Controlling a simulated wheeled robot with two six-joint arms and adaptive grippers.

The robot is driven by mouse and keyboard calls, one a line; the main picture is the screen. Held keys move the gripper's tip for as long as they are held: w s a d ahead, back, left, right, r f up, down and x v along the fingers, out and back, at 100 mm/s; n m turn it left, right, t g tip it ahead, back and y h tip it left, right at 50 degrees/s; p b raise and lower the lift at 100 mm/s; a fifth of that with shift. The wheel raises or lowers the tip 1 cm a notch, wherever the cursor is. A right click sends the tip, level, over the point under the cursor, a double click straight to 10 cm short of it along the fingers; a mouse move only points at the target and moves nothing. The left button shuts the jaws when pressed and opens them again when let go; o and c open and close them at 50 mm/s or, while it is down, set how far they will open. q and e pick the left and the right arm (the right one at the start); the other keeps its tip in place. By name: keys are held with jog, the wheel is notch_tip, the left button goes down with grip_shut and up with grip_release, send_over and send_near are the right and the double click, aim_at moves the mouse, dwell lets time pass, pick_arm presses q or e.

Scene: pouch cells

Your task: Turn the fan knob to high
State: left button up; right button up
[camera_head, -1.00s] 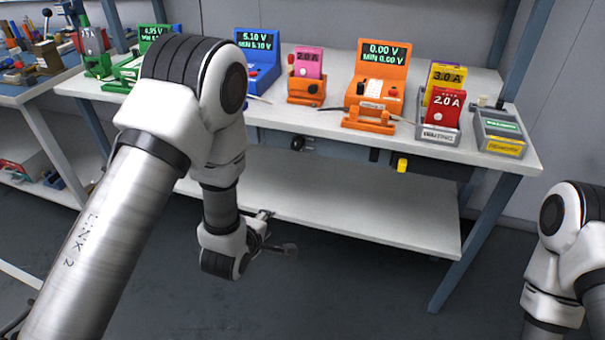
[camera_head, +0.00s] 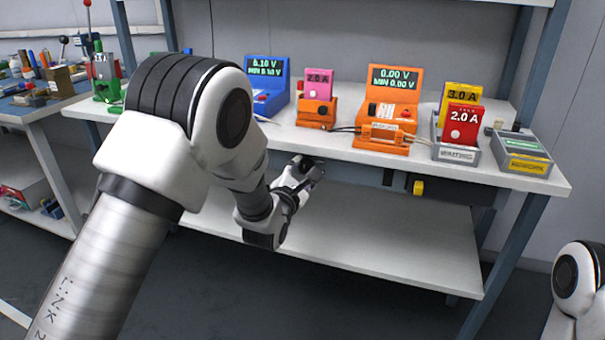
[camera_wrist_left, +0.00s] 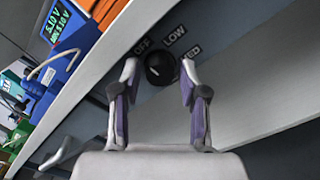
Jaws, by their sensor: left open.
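The black fan knob (camera_wrist_left: 160,68) sits on the panel under the bench edge in the left wrist view. The labels OFF, LOW and a partly covered MED stand around it. Its exact pointing direction is hard to tell. My left gripper (camera_head: 310,169) is open, with one finger on each side of the knob in the left wrist view; contact cannot be made out. In the head view the knob is hidden behind my left gripper. My right arm shows at the right edge, its gripper out of view.
The bench top (camera_head: 345,152) overhangs the panel just above the gripper. On it stand a blue meter (camera_head: 266,92), an orange meter (camera_head: 390,110) and card holders. A yellow part (camera_head: 418,187) hangs under the bench to the right. The lower shelf (camera_head: 370,255) is bare.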

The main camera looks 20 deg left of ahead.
pick_arm(q)
grip_shut()
